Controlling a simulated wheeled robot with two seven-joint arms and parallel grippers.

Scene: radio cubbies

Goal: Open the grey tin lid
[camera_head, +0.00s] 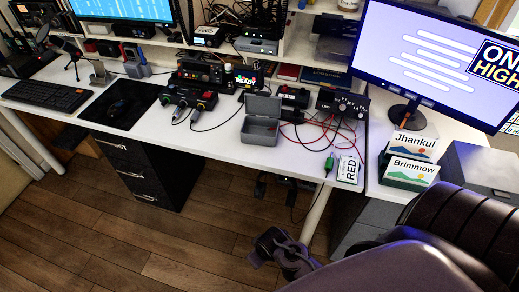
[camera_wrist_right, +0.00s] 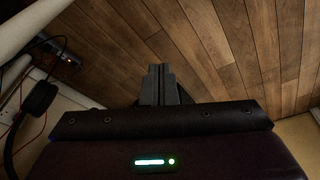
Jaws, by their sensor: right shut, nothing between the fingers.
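The grey tin (camera_head: 259,138) stands near the front edge of the white desk, around its middle. Its lid (camera_head: 263,105) is raised at the back, so the tin stands open and its inside shows. My right gripper (camera_head: 259,253) is low over the wooden floor, in front of the desk and well below and apart from the tin. In the right wrist view its fingers (camera_wrist_right: 158,84) are together with nothing between them. The tin does not show there. My left gripper is in neither view.
A black device with knobs (camera_head: 342,103) and red cables lies right of the tin. A dark control box (camera_head: 188,97) stands left of it. Open wooden floor (camera_head: 150,240) lies before the desk.

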